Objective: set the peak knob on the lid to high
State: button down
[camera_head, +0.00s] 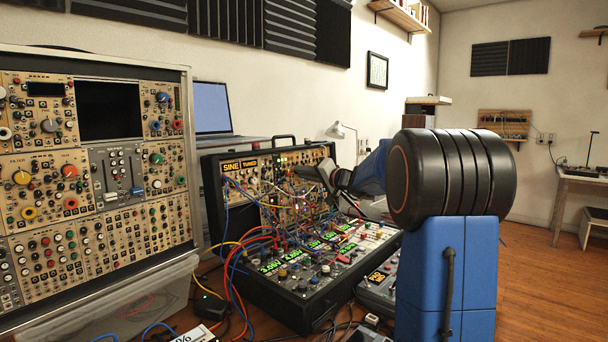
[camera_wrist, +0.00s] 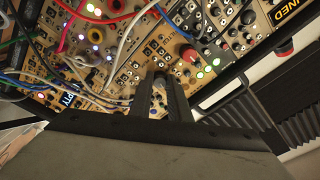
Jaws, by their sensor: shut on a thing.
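The lid (camera_head: 256,188) is the upright tan panel of the open black case, with small displays reading SINE and TUNED and many patch cables across it. My gripper (camera_head: 326,176) reaches to the right part of the lid from the right. In the wrist view my gripper (camera_wrist: 160,79) has its two dark fingers close together against the tan panel (camera_wrist: 222,42). It is shut on a small knob, which the fingertips mostly hide. The knob's label and pointer cannot be read. A red-capped knob (camera_wrist: 189,54) sits just right of the fingertips in the wrist view.
Red, white, green and blue cables hang close left of the fingers in the wrist view. The lower case half (camera_head: 318,287) carries knobs and green displays. A large rack (camera_head: 100,190) stands left, and a laptop (camera_head: 212,108) is behind. Open floor (camera_head: 545,285) lies right.

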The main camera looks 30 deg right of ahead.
jog(key=shift+r+m+g+h, duration=0.15)
jog(key=shift+m+g+h, duration=0.15)
jog(key=shift+m, duration=3.45)
jog(key=shift+r+m+g+h, duration=0.1)
jog(key=shift+m+g+h, duration=0.15)
jog(key=shift+m, duration=3.5)
jog(key=c, duration=1.7)
grip_release()
jog(key=shift+o, duration=0.2)
jog(key=shift+s, duration=0.1)
jog(key=v, duration=1.7)
jog(key=shift+r, duration=0.2)
